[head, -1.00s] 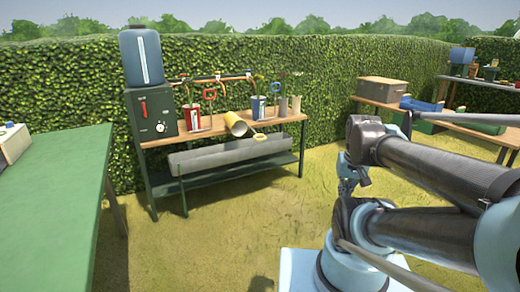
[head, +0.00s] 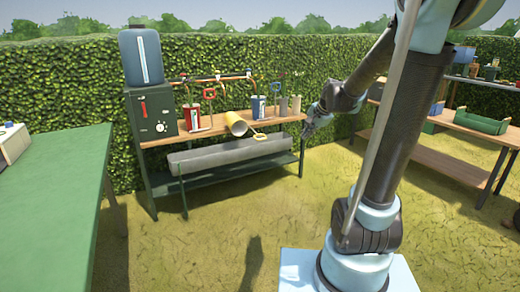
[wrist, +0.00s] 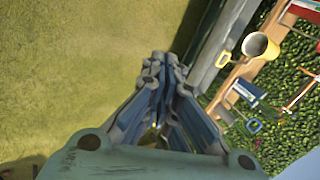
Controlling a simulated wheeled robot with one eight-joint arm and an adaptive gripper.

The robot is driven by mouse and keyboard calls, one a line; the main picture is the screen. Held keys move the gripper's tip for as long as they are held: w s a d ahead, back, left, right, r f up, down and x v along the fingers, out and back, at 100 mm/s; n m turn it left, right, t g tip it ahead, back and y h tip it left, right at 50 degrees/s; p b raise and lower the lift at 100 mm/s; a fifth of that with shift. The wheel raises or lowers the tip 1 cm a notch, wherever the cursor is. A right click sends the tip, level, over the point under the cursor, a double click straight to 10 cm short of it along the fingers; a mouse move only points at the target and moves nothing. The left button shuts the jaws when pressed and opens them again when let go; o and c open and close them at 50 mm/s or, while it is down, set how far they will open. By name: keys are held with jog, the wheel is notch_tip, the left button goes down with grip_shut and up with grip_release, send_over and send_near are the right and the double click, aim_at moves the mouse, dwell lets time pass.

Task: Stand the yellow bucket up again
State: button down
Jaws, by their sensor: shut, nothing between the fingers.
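The yellow bucket (head: 236,124) lies tipped on the wooden bench (head: 213,126), between the red bucket and the blue bucket. Its open mouth and handle point toward the right front. In the wrist view the yellow bucket (wrist: 262,46) shows at the upper right, with its mouth toward the camera. My gripper (head: 309,131) is right of the bench's right end, apart from the bucket. In the wrist view my gripper (wrist: 160,70) has its fingers drawn together and nothing shows between them.
A red bucket (head: 192,116) and a blue bucket (head: 258,107) stand on the bench. A grey trough (head: 230,153) runs along its front. A dark cabinet (head: 150,120) carries a blue tank (head: 141,57). A green table (head: 55,200) is at left. Grass between is open.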

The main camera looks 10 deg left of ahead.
jog(key=w+a+f+m+t+y, duration=0.1)
jog(key=w+a+f+m, duration=0.25)
jog(key=w, duration=0.55)
jog(key=w+a+f+m+t+y, duration=0.1)
jog(key=w+a+f+m, duration=0.15)
jog(key=w+a, duration=0.45)
jog(key=w+a+f+m+t+y, duration=0.1)
jog(key=w+a+f+m, duration=0.2)
jog(key=w, duration=0.8)
jog(key=w+a+f+m+t, duration=0.1)
jog(key=w+a+f+m, duration=0.25)
jog(key=f, duration=0.35)
jog(key=w+a+f+m+t+y, duration=0.1)
jog(key=w+a+f+m, duration=0.1)
jog(key=w+f+m, duration=0.4)
jog(key=w+a+f+m+t, duration=0.1)
jog(key=w+a+f+m, duration=0.15)
jog(key=f, duration=0.55)
jog(key=w+a+r, duration=0.1)
jog(key=w+a, duration=0.3)
jog(key=w, duration=0.4)
jog(key=shift+w+a+n, duration=0.25)
jog(key=shift+a+n, duration=0.1)
jog(key=shift+n, duration=0.05)
